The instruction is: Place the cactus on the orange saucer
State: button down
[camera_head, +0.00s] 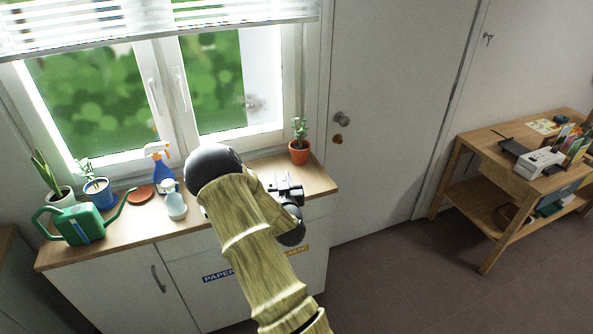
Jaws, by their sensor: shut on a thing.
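The orange saucer (140,194) lies flat on the wooden top below the window, left of the spray bottle, with nothing on it. My gripper (285,188) is above the right part of the wooden top, partly covered by my arm. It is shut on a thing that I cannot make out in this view. I see no plant that is clearly a cactus. A leafy plant in a terracotta pot (299,151) stands just behind my gripper, at the right end of the top.
A wooden side table (501,172) stands far right.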

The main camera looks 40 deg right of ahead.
jog(key=s+a+f+n+t+y, duration=0.1)
jog(key=a+f+y, duration=0.3)
jog(key=a+f, duration=0.5)
jog(key=s+a+f+n+y, duration=0.2)
jog(key=a+f, duration=0.7)
jog(key=a, duration=0.7)
jog(key=shift+a+n+t+y, duration=0.2)
jog(key=shift+n+t+y, duration=0.2)
jog(key=shift+n+y, duration=0.6)
